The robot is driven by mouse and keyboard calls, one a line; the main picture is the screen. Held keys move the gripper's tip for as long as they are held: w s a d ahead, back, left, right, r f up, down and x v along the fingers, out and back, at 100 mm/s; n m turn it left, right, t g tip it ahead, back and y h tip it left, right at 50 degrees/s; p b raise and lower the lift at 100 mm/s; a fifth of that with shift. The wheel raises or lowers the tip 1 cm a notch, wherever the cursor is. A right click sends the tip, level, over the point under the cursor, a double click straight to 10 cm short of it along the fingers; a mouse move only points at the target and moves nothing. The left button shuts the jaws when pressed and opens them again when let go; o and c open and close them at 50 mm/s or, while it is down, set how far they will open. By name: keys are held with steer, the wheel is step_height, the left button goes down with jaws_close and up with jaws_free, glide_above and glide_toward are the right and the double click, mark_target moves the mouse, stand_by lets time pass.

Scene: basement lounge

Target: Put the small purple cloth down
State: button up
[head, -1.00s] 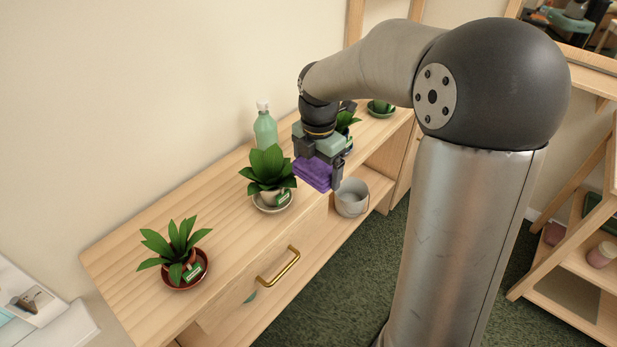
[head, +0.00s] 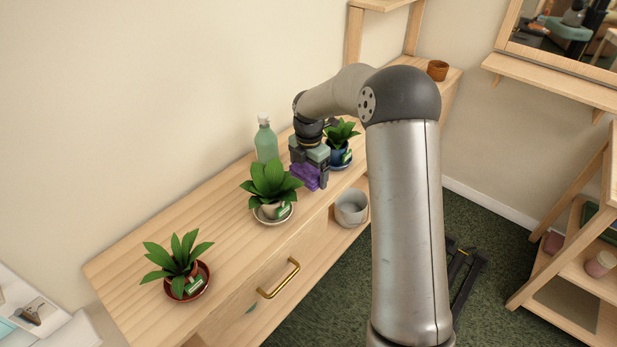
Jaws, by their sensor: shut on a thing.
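The small purple cloth (head: 305,175) is folded and sits between the fingers of my gripper (head: 309,178), at the top of the wooden cabinet (head: 215,225). My gripper points down and is shut on the cloth. The cloth is at or just over the cabinet top; I cannot tell whether it touches. It lies between the plant in the white pot and the plant in the blue pot. The fingers hide part of the cloth.
A green bottle (head: 266,140) stands behind, left of my gripper. A plant in a white pot (head: 270,190) is close on the left, a plant in a blue pot (head: 341,145) close on the right. A grey bucket (head: 351,208) is below. The cabinet top between the left plants is clear.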

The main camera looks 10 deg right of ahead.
mark_target(309, 178)
steer(key=f, duration=0.1)
steer(key=w+f, duration=0.1)
steer(key=f, duration=0.1)
steer(key=shift+f+p, duration=0.15)
steer(key=shift+p, duration=0.2)
steer(key=shift+f, duration=0.2)
steer(key=shift+s+f, duration=0.1)
steer(key=shift+f+b, duration=0.35)
steer(key=shift+f, duration=0.15)
